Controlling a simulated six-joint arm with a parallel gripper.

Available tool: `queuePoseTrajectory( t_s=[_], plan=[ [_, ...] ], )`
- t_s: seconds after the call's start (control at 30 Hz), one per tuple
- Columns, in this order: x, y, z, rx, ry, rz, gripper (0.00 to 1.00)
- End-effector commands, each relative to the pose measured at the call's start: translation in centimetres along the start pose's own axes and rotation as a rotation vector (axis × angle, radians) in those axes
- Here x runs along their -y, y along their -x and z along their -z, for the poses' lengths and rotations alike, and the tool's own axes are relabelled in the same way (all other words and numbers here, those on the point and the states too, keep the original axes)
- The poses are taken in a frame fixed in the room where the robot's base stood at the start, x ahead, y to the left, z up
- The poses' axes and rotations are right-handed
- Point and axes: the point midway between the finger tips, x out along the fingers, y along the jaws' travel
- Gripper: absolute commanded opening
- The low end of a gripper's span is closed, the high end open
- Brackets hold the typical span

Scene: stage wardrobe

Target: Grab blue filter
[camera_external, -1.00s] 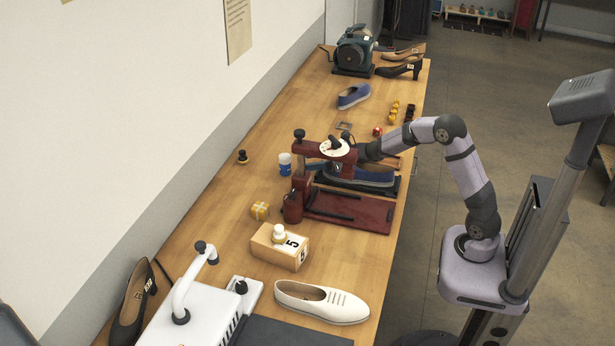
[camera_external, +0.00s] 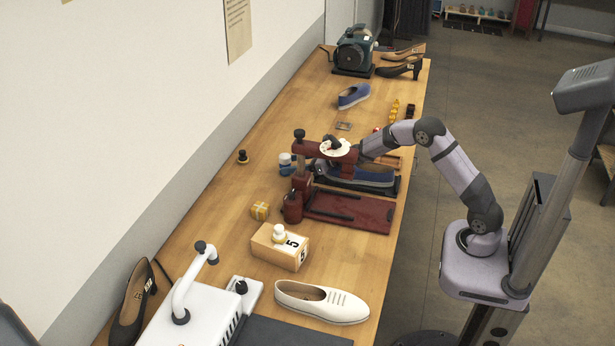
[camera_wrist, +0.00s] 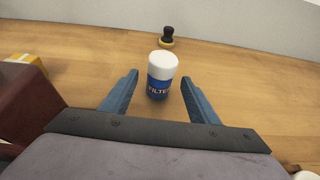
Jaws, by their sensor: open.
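The blue filter (camera_wrist: 158,84) is a small upright cylinder with a white top and a blue band lettered "FILTE". In the wrist view it stands on the wooden table between the two blue fingers of my gripper (camera_wrist: 159,92), with a gap on each side. My gripper is open and the filter is not held. In the external view the filter's white top (camera_external: 285,158) shows just left of the red press. My gripper is largely hidden behind the press there.
The dark red press (camera_external: 302,190) stands close by, and its edge (camera_wrist: 35,100) fills the left of the wrist view. A black-topped knob (camera_external: 243,156) stands toward the wall. The table between filter and wall is mostly clear.

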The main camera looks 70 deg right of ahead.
Motion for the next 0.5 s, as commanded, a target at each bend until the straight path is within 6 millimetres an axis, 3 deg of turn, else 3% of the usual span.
queuePoseTrajectory(
  t_s=[0.33, 0.5],
  plan=[
    [0.01, -0.51, 0.04, 0.0, 0.0, 0.001, 0.55],
    [0.01, -0.5, 0.03, 0.0, 0.0, 0.001, 0.17]
  ],
)
